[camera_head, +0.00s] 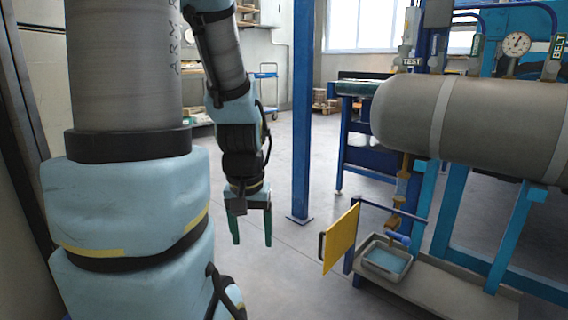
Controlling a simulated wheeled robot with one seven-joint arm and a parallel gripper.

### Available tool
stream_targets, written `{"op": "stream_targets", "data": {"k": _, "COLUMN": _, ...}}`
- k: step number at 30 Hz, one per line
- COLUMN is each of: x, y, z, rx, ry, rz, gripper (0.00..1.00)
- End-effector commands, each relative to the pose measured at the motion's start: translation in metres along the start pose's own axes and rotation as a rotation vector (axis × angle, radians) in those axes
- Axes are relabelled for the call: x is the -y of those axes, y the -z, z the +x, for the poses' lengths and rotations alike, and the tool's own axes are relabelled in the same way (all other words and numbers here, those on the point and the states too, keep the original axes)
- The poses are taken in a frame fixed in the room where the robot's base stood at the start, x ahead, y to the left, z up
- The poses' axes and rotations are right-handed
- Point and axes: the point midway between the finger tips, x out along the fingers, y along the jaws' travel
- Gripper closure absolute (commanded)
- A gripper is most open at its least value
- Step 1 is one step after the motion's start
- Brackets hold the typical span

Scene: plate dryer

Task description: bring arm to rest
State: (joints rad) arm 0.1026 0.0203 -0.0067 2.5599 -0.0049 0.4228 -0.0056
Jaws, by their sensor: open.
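My gripper (251,226) hangs pointing down in the head view, left of centre. Its two dark green fingers are apart with nothing between them, and grey floor shows behind. My arm fills the left of the view and bends over at the top before coming down to the gripper. The gripper is clear of the blue post (302,120) to its right and touches nothing that I can see.
A grey tank (480,120) on a blue frame (510,235) stands at the right, with a gauge (516,43) and tagged levers above. A yellow panel (341,238) and a grey tray (370,273) sit low beneath. Floor (270,290) is open around the gripper.

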Motion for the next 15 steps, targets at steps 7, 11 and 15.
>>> {"op": "stream_targets", "data": {"k": 7, "x": 0.0, "y": 0.005, "z": -0.036, "rx": 0.0, "ry": 0.0, "rz": 0.0, "gripper": 0.29}}
{"op": "stream_targets", "data": {"k": 11, "x": 0.0, "y": 0.008, "z": -0.057, "rx": 0.0, "ry": 0.0, "rz": 0.0, "gripper": 0.29}}
{"op": "stream_targets", "data": {"k": 15, "x": 0.0, "y": 0.013, "z": -0.09, "rx": -0.001, "ry": 0.0, "rz": 0.0, "gripper": 0.29}}
